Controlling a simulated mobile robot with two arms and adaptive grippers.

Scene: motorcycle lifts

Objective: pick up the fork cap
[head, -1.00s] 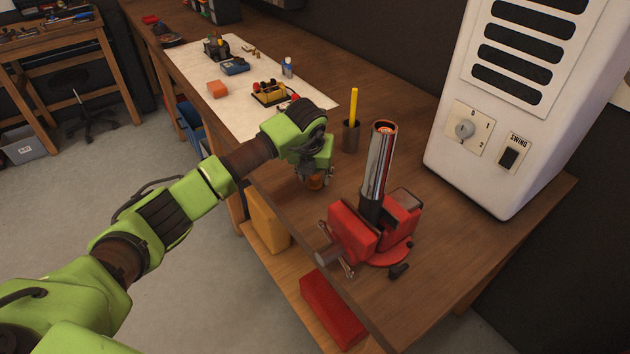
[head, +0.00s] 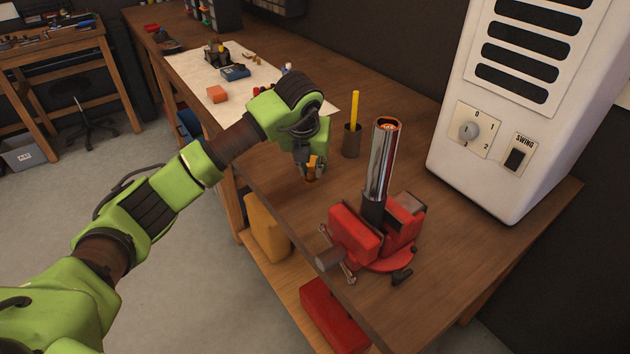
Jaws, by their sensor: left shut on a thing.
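The fork cap (head: 313,162) is a small orange-gold piece, partly hidden by the fingers. My left gripper (head: 310,174) points down over the wooden bench and is shut on the cap. The cap seems just above the bench top; I cannot tell exactly how large the gap is. A chrome fork tube (head: 381,160) stands upright, slightly tilted, in a red vise (head: 356,234) to the right of the gripper. My right gripper is not in view.
A white mat (head: 196,68) with small parts lies farther back. A white fan heater (head: 478,165) stands at the right. Bare bench (head: 276,199) lies left of the vise.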

